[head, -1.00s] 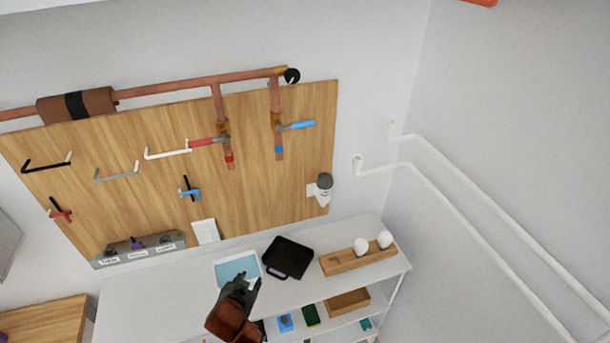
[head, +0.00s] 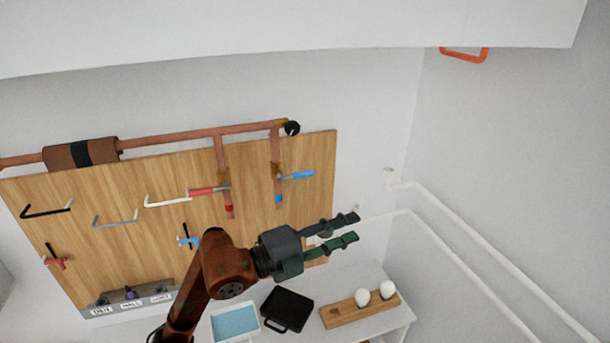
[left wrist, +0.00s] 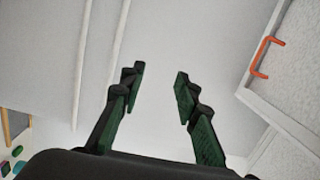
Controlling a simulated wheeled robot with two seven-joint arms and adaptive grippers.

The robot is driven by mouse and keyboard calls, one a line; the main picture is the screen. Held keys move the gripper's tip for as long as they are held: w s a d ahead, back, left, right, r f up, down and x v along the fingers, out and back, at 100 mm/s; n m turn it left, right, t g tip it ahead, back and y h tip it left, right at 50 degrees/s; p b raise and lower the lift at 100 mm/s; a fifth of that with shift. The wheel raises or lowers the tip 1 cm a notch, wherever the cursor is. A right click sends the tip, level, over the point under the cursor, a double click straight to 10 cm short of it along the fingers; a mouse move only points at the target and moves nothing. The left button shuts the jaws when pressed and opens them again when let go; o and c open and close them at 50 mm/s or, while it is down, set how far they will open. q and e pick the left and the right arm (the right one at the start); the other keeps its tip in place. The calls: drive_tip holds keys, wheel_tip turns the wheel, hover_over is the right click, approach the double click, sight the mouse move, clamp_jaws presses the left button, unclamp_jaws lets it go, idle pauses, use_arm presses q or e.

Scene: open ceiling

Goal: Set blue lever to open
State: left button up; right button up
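The blue lever (head: 298,175) sits on the right copper pipe stub (head: 278,188) on the wooden board. It points to the right, about level and across its vertical pipe. My left gripper (head: 346,229) is below and to the right of the lever, apart from it, with its fingers pointing right. In the left wrist view the fingers of this gripper (left wrist: 158,75) are spread with nothing between them. The lever does not show in the left wrist view. My right gripper is in neither view.
A red lever (head: 206,191) on the pipe to the left points left. Below stands a shelf with a blue tray (head: 236,322), a black case (head: 287,308) and a wooden holder with white cups (head: 345,312). White pipes (head: 460,230) run along the right wall.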

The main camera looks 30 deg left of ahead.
use_arm(q)
drive_tip(key=w+a+r+n+t+y, duration=0.15)
drive_tip(key=w+a+n+y, duration=0.25)
drive_tip(key=a+y, duration=0.4)
drive_tip(key=n+y, duration=0.3)
drive_tip(key=n, duration=0.1)
approach(302, 176)
drive_tip(key=w, duration=0.4)
drive_tip(key=shift+w+a+n, duration=0.1)
drive_tip(key=shift+a+n, duration=0.05)
drive_tip(key=shift+n, duration=0.15)
drive_tip(key=w, duration=0.2)
drive_tip(key=w+p, duration=0.1)
drive_tip(key=w, duration=0.1)
drive_tip(key=w+f+p, duration=0.1)
drive_tip(key=w, duration=0.2)
drive_tip(key=shift+a+f, duration=0.1)
drive_tip(key=shift+a, duration=0.05)
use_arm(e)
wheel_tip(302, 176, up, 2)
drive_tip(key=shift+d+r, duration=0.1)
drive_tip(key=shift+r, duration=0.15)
use_arm(q)
drive_tip(key=c, duration=0.8)
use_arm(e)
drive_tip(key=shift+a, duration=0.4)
